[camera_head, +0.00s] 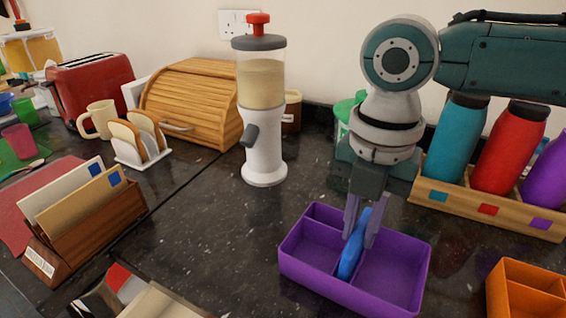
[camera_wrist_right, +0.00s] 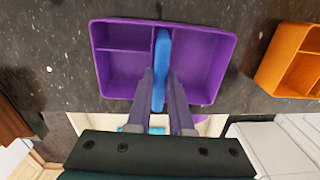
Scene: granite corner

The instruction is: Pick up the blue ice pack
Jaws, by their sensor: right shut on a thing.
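The blue ice pack (camera_head: 352,249) stands on edge at the purple divided box (camera_head: 424,270), along the divider between its compartments. My right gripper (camera_head: 361,236) reaches down from above with its fingers on either side of the ice pack and is shut on it. In the right wrist view the ice pack (camera_wrist_right: 161,62) shows as a long blue strip between the fingers (camera_wrist_right: 161,88), over the purple box (camera_wrist_right: 227,45). I cannot tell whether it is lifted clear of the box floor. My left gripper is not in view.
An orange divided box (camera_head: 528,290) stands at the right. A wooden rack (camera_head: 470,201) with bottles is behind it. A white dispenser (camera_head: 263,140) stands behind the purple box, and a letter holder (camera_head: 95,225) is at the left. Dark counter is clear between them.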

